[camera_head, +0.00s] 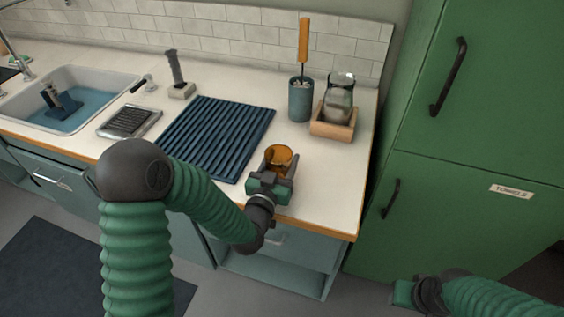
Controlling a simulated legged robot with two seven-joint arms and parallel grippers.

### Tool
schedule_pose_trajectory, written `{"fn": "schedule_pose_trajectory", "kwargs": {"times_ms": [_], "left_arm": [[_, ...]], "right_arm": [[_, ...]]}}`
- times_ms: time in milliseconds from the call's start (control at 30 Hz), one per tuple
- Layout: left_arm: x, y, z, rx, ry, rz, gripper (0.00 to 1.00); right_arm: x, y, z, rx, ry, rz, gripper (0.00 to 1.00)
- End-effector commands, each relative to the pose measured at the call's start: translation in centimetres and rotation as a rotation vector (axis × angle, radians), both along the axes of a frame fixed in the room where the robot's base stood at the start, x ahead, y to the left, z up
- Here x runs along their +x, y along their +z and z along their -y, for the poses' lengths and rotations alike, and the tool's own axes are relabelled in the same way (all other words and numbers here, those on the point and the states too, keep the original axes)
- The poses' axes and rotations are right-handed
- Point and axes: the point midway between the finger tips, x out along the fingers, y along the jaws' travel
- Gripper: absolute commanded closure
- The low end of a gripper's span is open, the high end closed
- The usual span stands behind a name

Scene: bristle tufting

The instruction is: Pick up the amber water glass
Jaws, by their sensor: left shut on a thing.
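The amber water glass (279,155) is near the front right of the white counter, beside the right edge of the dark ribbed mat. My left gripper (277,168) reaches it from the front and is shut on it. The gripper hides the lower part of the glass, so I cannot tell whether it touches the counter. My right gripper (403,293) is low at the bottom right, in front of the green cabinet and away from the counter. Its fingers are too small and cut off to read.
A dark blue ribbed mat (215,135) lies left of the glass. Behind stand a teal cup (300,100) with an orange-handled tool and a wooden holder (333,124) with a clear jar (339,92). A sink (72,98) is at left. A tall green cabinet (462,205) bounds the right.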

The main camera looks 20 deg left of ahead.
Motion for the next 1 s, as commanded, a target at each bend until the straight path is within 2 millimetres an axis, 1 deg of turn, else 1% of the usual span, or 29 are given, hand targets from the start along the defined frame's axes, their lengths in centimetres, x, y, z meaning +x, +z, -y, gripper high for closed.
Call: {"fn": "schedule_pose_trajectory", "kwargs": {"times_ms": [33,267,333,567,833,867,900,1000], "left_arm": [[0.0,0.7,0.0,0.001,0.0,0.003,1.0],[0.0,2.9,0.0,0.001,-0.001,0.004,1.0],[-0.5,2.6,-0.7,0.002,0.002,0.0,1.0],[-2.4,2.9,-2.9,0.002,0.002,0.0,1.0],[-5.4,3.3,-6.4,0.001,0.002,0.0,1.0],[-5.5,4.0,-6.6,-0.002,0.002,-0.004,1.0],[-5.7,4.1,-6.9,-0.002,0.002,-0.005,1.0],[-6.4,4.2,-7.7,-0.001,0.002,-0.005,1.0]], "right_arm": [[0.0,0.3,0.0,0.0,0.0,0.0,0.64],[0.0,1.2,0.0,0.0,0.0,0.0,0.64],[0.0,1.1,0.0,0.0,0.0,0.0,0.64],[0.0,1.5,0.0,0.0,0.0,0.0,0.64],[0.0,1.9,0.0,0.0,0.0,0.0,0.64],[0.0,3.3,0.0,0.0,0.0,-0.001,0.64],[0.0,4.2,0.0,0.0,0.0,-0.001,0.64],[0.0,5.8,0.0,0.0,0.0,0.001,0.64]]}}
